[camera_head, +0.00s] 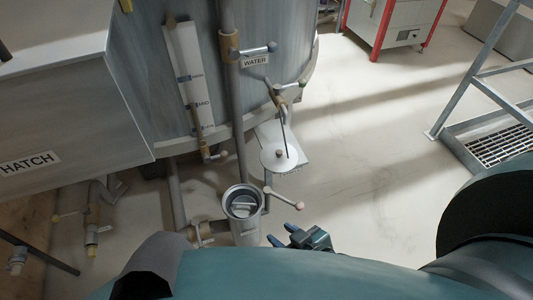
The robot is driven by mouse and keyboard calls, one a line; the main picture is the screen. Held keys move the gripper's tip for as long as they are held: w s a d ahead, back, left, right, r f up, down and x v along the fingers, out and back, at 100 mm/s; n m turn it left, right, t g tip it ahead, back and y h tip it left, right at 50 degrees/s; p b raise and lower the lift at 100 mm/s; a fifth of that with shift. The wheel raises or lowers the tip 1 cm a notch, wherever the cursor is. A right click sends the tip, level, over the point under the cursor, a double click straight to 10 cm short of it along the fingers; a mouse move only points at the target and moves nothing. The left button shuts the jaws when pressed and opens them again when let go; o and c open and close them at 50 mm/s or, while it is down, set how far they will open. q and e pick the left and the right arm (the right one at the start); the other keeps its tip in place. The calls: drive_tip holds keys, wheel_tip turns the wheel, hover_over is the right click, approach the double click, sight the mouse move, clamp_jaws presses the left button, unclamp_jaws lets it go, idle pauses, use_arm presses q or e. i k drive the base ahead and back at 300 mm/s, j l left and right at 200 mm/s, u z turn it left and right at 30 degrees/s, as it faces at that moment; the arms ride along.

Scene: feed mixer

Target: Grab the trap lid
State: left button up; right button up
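My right gripper (282,235) is just right of the trap and below the lid in the picture. Its two blue fingers are apart with nothing between them, and it is clear of the lid. My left gripper is not in view.
The big grey tank (140,75) with pipes and a WATER label (255,61) fills the upper left. Open floor (370,150) lies right; metal steps (500,140) stand farther right.

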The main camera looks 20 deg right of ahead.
sight(273, 158)
drive_tip(key=l+u, duration=0.25)
drive_tip(key=l, duration=0.3)
drive_tip(key=k+l+u, duration=0.2)
drive_tip(key=l, duration=0.3)
drive_tip(key=k+l, duration=0.1)
drive_tip(key=l, duration=0.25)
drive_tip(key=l+u, duration=0.15)
drive_tip(key=l, duration=0.2)
drive_tip(key=k+l, duration=0.15)
drive_tip(key=l, duration=0.2)
